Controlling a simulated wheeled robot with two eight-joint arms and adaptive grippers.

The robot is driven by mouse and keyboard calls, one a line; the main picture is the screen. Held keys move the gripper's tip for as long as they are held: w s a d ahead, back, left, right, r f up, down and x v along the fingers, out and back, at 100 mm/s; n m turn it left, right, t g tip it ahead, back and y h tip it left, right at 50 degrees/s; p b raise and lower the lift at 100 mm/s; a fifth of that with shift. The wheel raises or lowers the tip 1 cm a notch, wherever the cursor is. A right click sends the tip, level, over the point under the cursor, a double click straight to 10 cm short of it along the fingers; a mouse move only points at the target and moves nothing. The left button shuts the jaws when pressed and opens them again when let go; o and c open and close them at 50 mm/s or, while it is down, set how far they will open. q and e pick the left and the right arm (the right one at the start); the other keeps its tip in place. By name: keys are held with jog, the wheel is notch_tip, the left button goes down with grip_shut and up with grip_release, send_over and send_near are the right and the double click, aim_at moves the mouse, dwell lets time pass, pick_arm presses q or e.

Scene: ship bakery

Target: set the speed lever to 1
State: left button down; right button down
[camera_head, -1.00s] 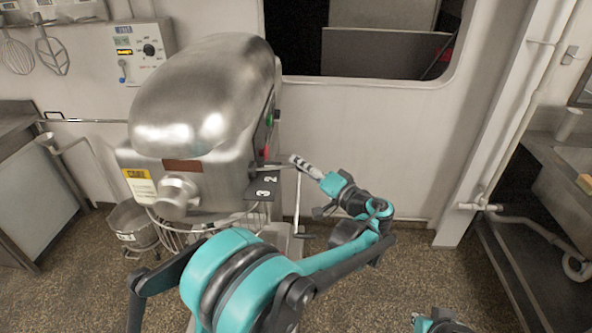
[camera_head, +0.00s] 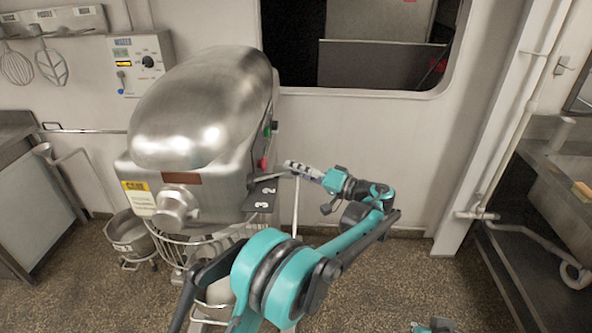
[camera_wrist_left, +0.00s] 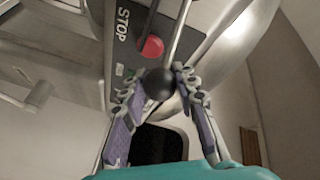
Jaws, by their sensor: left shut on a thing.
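The big metal mixer (camera_head: 195,110) stands left of centre. A dark plate marked 2 and 3 (camera_head: 261,197) sits on its right side, and the 1 does not show. The thin metal speed lever (camera_head: 268,179) sticks out above this plate toward my left gripper (camera_head: 292,167). In the left wrist view, the lever ends in a black ball knob (camera_wrist_left: 158,84), with the fingers of my left gripper (camera_wrist_left: 157,76) shut around it. Beside it are a red button (camera_wrist_left: 152,47) and the word STOP. A teal and dark piece of my right arm (camera_head: 435,326) shows at the bottom edge.
A control box (camera_head: 140,63) hangs on the wall, left of the mixer. A small pot (camera_head: 130,236) is low at left, beside the wire guard. A counter (camera_head: 548,190) with pipes stands at right. Floor is clear between mixer and counter.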

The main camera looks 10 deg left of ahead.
pick_arm(q)
jog(key=c, duration=1.1)
grip_release()
jog(key=shift+w, duration=0.15)
jog(key=shift+c, duration=0.2)
jog(key=v, duration=1.2)
